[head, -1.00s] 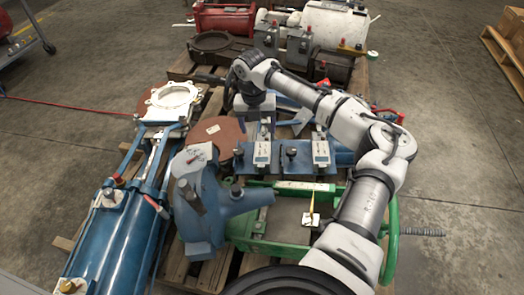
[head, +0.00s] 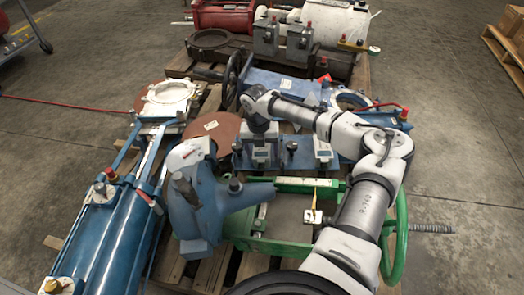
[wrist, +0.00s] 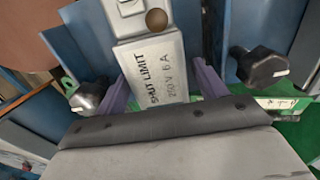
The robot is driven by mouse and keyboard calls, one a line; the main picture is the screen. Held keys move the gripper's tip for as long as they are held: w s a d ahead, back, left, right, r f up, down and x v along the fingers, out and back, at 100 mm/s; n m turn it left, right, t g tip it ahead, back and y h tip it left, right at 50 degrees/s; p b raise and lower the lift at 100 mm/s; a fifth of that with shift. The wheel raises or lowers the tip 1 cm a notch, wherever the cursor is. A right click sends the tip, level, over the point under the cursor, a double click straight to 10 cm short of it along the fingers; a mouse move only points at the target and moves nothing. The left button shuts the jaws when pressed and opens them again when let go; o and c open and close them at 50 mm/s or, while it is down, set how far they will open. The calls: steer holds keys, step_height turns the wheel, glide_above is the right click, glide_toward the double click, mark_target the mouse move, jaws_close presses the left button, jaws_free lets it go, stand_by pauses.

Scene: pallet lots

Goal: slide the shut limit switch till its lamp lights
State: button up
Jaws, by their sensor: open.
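The shut limit switch (wrist: 155,72) is a pale grey box lettered "SHUT LIMIT 250 V 6 A" in the wrist view. In the head view it (head: 262,153) sits on a blue plate, partly under my wrist. Its round lamp (wrist: 157,20) looks dull brown and unlit. My gripper (wrist: 160,80) is open, with one purple finger on each side of the box. I cannot tell whether either finger touches it. In the head view my gripper (head: 260,132) is over the switch, its fingers mostly hidden.
Black knobs flank the switch, one at the left (wrist: 88,97) and one at the right (wrist: 262,68). A second similar switch (head: 322,150) stands to the right. A blue valve body (head: 205,205) and a green frame with handwheel (head: 400,225) are close by.

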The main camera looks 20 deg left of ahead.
steer(key=c, duration=1.3)
steer(key=shift+r, duration=0.1)
steer(key=shift+c, duration=0.2)
steer(key=shift+d+r+p, duration=0.1)
steer(key=shift+p, duration=0.55)
steer(key=shift+d+p, duration=0.15)
steer(key=shift+p, duration=0.3)
steer(key=shift+d, duration=0.2)
steer(key=o, duration=1.3)
steer(key=shift+o, duration=0.2)
